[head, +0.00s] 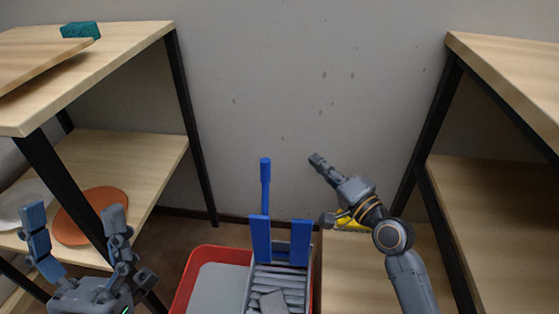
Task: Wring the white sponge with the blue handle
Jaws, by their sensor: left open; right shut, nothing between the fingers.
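A grey wringer (278,274) with slats sits in the right part of a red bucket (208,255). Its blue handle (265,185) stands upright at the back, above two blue plates (261,240). A pale grey block (268,300) lies in the wringer at the bottom edge of the view; I cannot tell whether it is the white sponge. My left gripper (75,218) is open and empty at the lower left, apart from the bucket. My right gripper (317,159) is shut and empty, to the right of the handle and apart from it in the picture.
Wooden shelves with black posts stand left and right. The left one holds a teal sponge (80,30) on top and an orange plate (90,216) beside a white plate (22,203) below. A yellow object (351,221) is partly hidden behind my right gripper.

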